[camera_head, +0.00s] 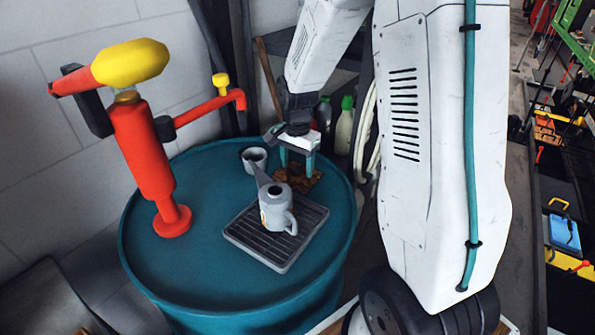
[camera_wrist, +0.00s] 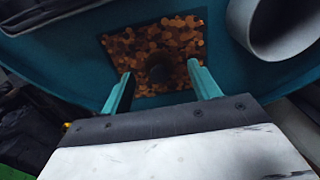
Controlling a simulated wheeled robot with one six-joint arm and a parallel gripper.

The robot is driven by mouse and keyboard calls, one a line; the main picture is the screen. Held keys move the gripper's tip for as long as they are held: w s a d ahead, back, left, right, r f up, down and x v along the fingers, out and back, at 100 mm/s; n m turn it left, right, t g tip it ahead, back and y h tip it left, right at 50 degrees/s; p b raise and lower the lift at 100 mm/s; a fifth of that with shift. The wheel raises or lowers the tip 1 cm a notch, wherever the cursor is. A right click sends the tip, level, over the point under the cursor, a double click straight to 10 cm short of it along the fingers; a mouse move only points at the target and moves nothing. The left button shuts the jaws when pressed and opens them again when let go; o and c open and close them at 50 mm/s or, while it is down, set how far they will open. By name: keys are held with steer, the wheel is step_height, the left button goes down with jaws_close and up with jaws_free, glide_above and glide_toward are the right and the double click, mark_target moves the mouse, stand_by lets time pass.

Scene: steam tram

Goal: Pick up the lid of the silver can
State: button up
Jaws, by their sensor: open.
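The silver can (camera_head: 275,215) has a long spout and a handle. It stands upright on a dark slatted tray (camera_head: 243,241) on the teal drum. I cannot clearly make out a separate lid on its top. My gripper (camera_head: 297,170) is open behind the can and slightly to its right, pointing down over a brown patterned mat (camera_head: 309,181). In the wrist view, the open fingers (camera_wrist: 160,70) frame a dark round spot in the middle of the mat (camera_wrist: 115,52). I cannot tell whether that spot is an object. Nothing is visibly held.
A grey cup (camera_head: 254,154) stands left of my gripper; a grey round vessel (camera_wrist: 278,24) shows at the upper right of the wrist view. A red and yellow pump-like fixture (camera_head: 145,150) rises at the drum's left. Bottles (camera_head: 344,125) stand behind. The drum's front left top (camera_head: 175,265) is clear.

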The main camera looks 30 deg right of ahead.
steer(key=shift+f, duration=0.55)
steer(key=c, duration=1)
steer(key=shift+r, duration=0.1)
steer(key=shift+c, duration=0.2)
